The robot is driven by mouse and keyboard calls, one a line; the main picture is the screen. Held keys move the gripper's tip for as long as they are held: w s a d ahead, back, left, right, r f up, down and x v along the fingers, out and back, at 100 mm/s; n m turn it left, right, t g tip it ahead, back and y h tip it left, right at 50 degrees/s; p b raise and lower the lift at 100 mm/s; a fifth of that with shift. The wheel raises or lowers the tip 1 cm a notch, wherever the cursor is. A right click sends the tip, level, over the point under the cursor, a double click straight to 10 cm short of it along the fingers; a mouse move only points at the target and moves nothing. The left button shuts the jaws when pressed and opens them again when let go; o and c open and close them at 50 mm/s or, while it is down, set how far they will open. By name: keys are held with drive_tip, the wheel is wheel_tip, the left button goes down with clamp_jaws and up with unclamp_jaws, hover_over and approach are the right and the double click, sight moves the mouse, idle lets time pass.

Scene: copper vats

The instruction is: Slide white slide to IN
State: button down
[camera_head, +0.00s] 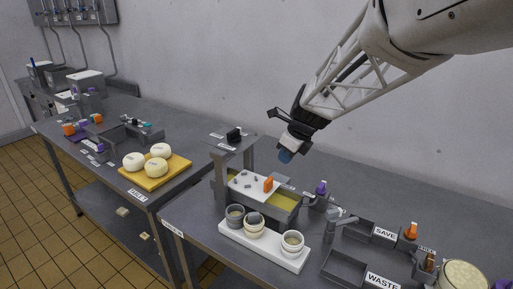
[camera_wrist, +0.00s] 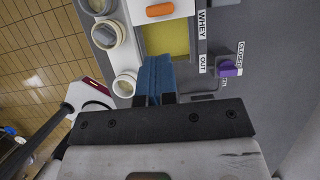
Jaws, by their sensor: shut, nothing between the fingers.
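The white slide (camera_head: 247,187) is a flat plate lying over part of a grey vat (camera_head: 285,216) of yellow liquid, with an orange handle (camera_head: 268,184) on it. In the wrist view the white slide (camera_wrist: 137,13) and its orange handle (camera_wrist: 160,10) show at the top edge, with the yellow liquid below them. My gripper (camera_head: 285,156) is shut and empty, blue fingertips pointing down, above and behind the vat's right part. In the wrist view my gripper (camera_wrist: 156,62) reaches the vat's near edge, apart from the handle. An OUT label shows beside the vat; no IN label is readable.
A white rack (camera_head: 262,245) with several cups stands in front of the vat. A purple knob (camera_head: 320,187) sits to its right, with a CLOSED label in the wrist view. A grey post (camera_head: 222,165) rises at left. Trays marked SAVE (camera_head: 385,233) and WASTE (camera_head: 382,281) lie right.

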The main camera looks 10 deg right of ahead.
sight(271, 182)
drive_tip(key=shift+s+d, duration=0.1)
idle(0.3)
drive_tip(key=s+d+f+t+y, duration=0.3)
drive_tip(key=s+d, duration=0.3)
drive_tip(key=shift+d+f, duration=0.15)
drive_tip(key=shift+d, duration=0.1)
drive_tip(key=shift+w+f, duration=0.1)
idle(0.5)
drive_tip(key=shift+w+a+f, duration=1.1)
drive_tip(key=shift+w+a, duration=0.25)
drive_tip(key=shift+w+a+f, duration=1.15)
drive_tip(key=shift+w+a, duration=0.15)
drive_tip(key=shift+w+a+f, duration=1.1)
drive_tip(key=shift+w+a, duration=0.25)
